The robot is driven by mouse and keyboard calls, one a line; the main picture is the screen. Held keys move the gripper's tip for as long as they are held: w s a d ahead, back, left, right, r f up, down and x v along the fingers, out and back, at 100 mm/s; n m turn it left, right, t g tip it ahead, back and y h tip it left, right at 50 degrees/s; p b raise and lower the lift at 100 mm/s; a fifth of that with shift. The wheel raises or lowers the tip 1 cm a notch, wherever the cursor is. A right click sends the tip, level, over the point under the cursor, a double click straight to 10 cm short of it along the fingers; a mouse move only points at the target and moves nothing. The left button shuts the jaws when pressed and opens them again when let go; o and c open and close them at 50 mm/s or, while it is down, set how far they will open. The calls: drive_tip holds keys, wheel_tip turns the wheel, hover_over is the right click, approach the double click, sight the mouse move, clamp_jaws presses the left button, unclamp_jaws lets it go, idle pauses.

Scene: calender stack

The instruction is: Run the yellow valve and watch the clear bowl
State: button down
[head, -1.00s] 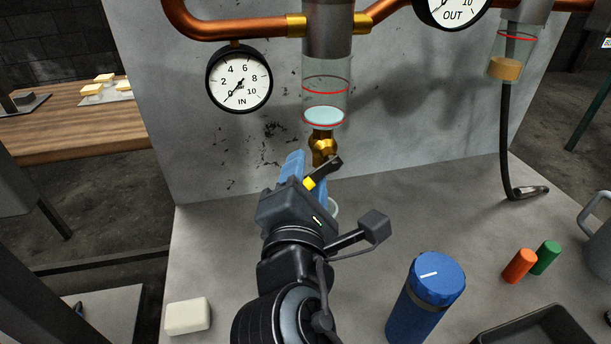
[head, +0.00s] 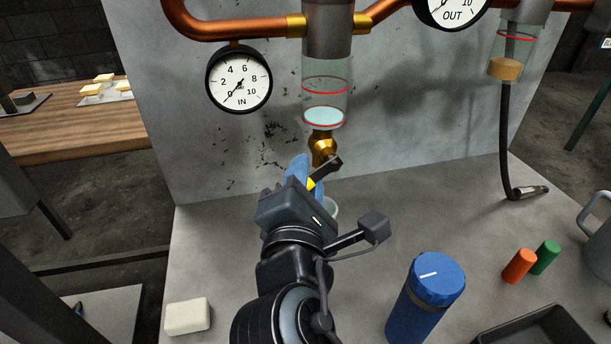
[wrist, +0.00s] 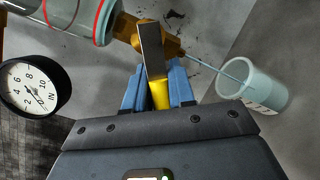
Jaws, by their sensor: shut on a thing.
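The clear bowl (head: 326,90) hangs under a grey head and has two red lines. Pale liquid (head: 323,118) sits low in it, close to the lower line. The brass valve (head: 321,145) is below it, with a dark lever and a yellow grip (wrist: 160,95). My gripper (head: 303,170) has its blue fingers shut on the yellow grip, one on each side in the wrist view (wrist: 158,88). There a thin pale stream runs from the valve into a clear cup (wrist: 255,85). In the head view my gripper hides most of the cup (head: 332,210).
The IN gauge (head: 239,80) reads about 0; the OUT gauge (head: 453,10) is cut off. A blue canister (head: 425,300), orange (head: 519,266) and green (head: 545,258) cylinders and a dark tray (head: 540,330) stand right. A white block (head: 188,316) lies front left.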

drive_tip(key=shift+s+a+r+m+g+y+p, duration=0.15)
drive_tip(key=shift+r+m+g+p, duration=0.2)
drive_tip(key=shift+m+p, duration=0.75)
drive_tip(key=shift+w+a+r+m+g+y+p, duration=0.1)
drive_tip(key=shift+r+m+g+p, duration=0.25)
drive_tip(key=shift+m+p, duration=0.75)
drive_tip(key=shift+s+a+r+m+g+y+p, duration=0.15)
drive_tip(key=shift+r+m+g+p, duration=0.4)
drive_tip(key=shift+p, duration=0.95)
drive_tip(key=shift+f+m, duration=0.25)
drive_tip(key=shift+f, duration=0.05)
drive_tip(key=c, duration=1.1)
unclamp_jaws()
drive_tip(key=shift+w+r, duration=0.1)
drive_tip(key=shift+b+v, duration=0.35)
drive_tip(key=shift+v, duration=3.6)
